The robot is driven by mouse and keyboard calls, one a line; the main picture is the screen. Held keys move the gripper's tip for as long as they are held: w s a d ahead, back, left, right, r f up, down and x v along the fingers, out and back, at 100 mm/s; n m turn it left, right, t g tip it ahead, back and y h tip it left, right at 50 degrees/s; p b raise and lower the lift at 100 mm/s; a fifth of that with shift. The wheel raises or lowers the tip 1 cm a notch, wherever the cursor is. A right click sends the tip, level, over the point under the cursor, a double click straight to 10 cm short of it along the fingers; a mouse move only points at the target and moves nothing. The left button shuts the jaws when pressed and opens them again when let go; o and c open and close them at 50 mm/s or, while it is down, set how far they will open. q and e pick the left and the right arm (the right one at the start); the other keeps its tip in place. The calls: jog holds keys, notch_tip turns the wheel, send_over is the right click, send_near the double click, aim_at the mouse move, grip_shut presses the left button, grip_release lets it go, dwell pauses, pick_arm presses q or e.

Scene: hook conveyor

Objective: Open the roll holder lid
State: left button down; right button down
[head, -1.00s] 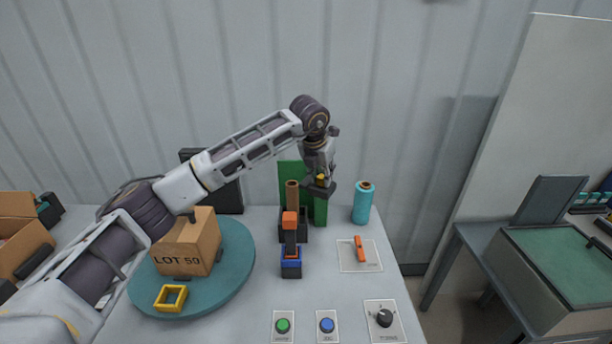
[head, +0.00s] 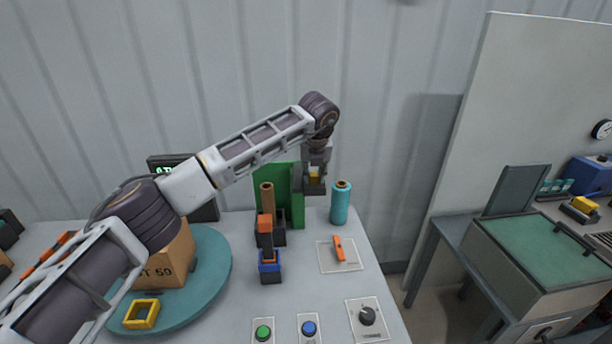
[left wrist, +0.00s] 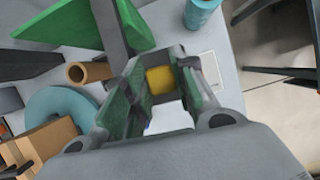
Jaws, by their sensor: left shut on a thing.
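The roll holder stands at the back of the table, with a dark base (head: 278,236), a brown core (head: 267,197) and a green panel (head: 272,179) behind it. A second green panel with a dark grey edge (head: 298,190) stands upright at its right; it seems to be the lid. My left gripper (head: 315,182) is right beside this panel, shut on a yellow block (head: 314,176), apparently the lid's handle. In the left wrist view the yellow block (left wrist: 160,81) sits between the fingers. The join between block and panel is hidden. My right gripper is out of view.
A teal roll (head: 341,203) stands just right of the gripper. A carton (head: 170,262) and a yellow frame (head: 141,314) are on the teal turntable (head: 214,270). Buttons and a knob (head: 367,316) line the front.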

pick_arm(q)
jog(key=shift+w+d+r+n+y, duration=0.2)
jog(key=shift+w+d+n+y, duration=0.1)
jog(key=shift+w+d+n, duration=0.4)
jog(key=shift+s, duration=0.1)
jog(key=c, duration=1.5)
grip_release()
jog(key=o, duration=0.3)
jog(key=shift+f, duration=0.15)
jog(key=shift+o, duration=0.2)
jog(key=shift+s, duration=0.1)
jog(key=v, duration=1.2)
